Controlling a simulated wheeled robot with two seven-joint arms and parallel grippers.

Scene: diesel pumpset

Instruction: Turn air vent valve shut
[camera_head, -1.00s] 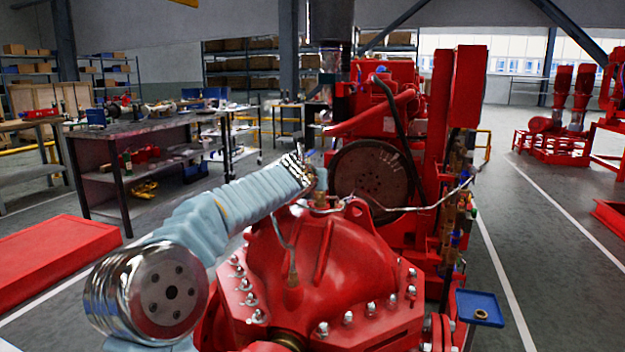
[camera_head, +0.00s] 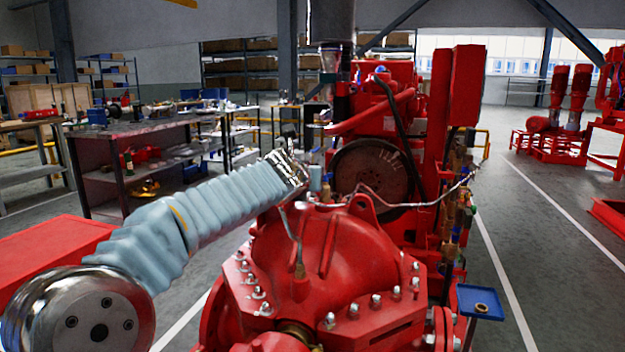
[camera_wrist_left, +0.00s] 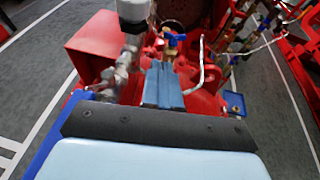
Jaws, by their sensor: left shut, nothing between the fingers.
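The air vent valve, with a blue handle (camera_wrist_left: 175,39) on a brass body, stands on top of the red pump casing (camera_head: 325,250). In the left wrist view the handle lies just beyond the fingertips. A gap seems to remain, but contact is hard to judge. My left gripper (camera_wrist_left: 163,68) is shut and empty, its grey-blue fingers together and pointing toward the valve. In the head view my left gripper (camera_head: 316,180) is above the casing top, and I cannot make out the valve there. My right gripper is not in view.
A thin metal pipe (camera_head: 425,204) crosses behind the casing top. Bolts ring the casing flange. The red engine with a dark flywheel (camera_head: 368,172) stands behind. A small blue tray (camera_head: 480,302) is at the right. Open floor lies on the right, and a workbench (camera_head: 130,130) stands at the left.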

